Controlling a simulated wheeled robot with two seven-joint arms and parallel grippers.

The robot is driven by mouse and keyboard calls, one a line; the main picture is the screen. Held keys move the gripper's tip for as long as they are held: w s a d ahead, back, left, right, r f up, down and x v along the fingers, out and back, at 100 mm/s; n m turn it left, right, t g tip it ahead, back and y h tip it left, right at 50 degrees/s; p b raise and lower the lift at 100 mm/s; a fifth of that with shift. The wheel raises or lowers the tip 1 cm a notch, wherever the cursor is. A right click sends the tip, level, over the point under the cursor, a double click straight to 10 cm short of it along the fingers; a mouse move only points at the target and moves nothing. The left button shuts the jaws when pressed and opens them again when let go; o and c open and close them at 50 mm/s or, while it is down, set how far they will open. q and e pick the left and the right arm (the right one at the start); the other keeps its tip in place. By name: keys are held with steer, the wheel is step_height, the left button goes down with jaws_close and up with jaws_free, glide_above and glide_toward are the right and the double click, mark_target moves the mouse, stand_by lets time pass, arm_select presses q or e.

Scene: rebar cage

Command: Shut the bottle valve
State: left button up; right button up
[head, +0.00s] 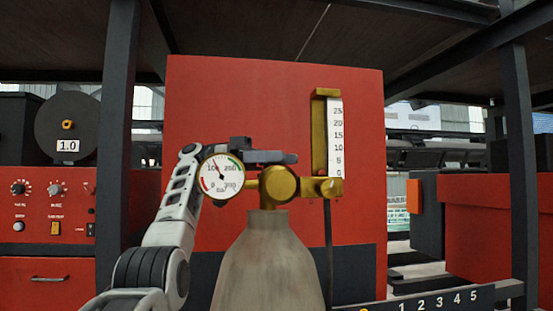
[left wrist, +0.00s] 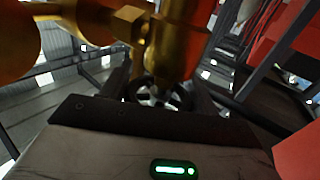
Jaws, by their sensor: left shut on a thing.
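A grey gas bottle (head: 268,262) stands upright in front of me, with a brass regulator (head: 279,184) on its neck. A round white gauge (head: 221,177) sits on the regulator's left, its needle in the upper left part of the dial. My left gripper (head: 275,157) reaches in behind the gauge to the top of the brass fitting. In the left wrist view, a small dark spoked valve wheel (left wrist: 153,96) sits between the fingers, below brass parts (left wrist: 180,45). The gripper is shut on it. In the head view the wheel is hidden. My right gripper is out of view.
A flow tube with a number scale (head: 334,140) rises on the regulator's right. A red panel (head: 230,95) stands close behind. Dark posts (head: 117,110) stand left and right. A strip with printed numbers (head: 430,302) lies low at right.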

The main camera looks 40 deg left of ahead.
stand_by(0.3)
arm_select(q)
steer(key=o, duration=1)
steer(key=shift+c, duration=0.2)
steer(key=shift+r, duration=0.1)
steer(key=shift+s+r, duration=0.1)
steer(key=shift+r, duration=1.4)
steer(key=s+d+r+b, duration=0.6)
steer(key=s+d+r, duration=0.2)
steer(key=s+r, duration=0.2)
steer(key=shift+s+d, duration=0.4)
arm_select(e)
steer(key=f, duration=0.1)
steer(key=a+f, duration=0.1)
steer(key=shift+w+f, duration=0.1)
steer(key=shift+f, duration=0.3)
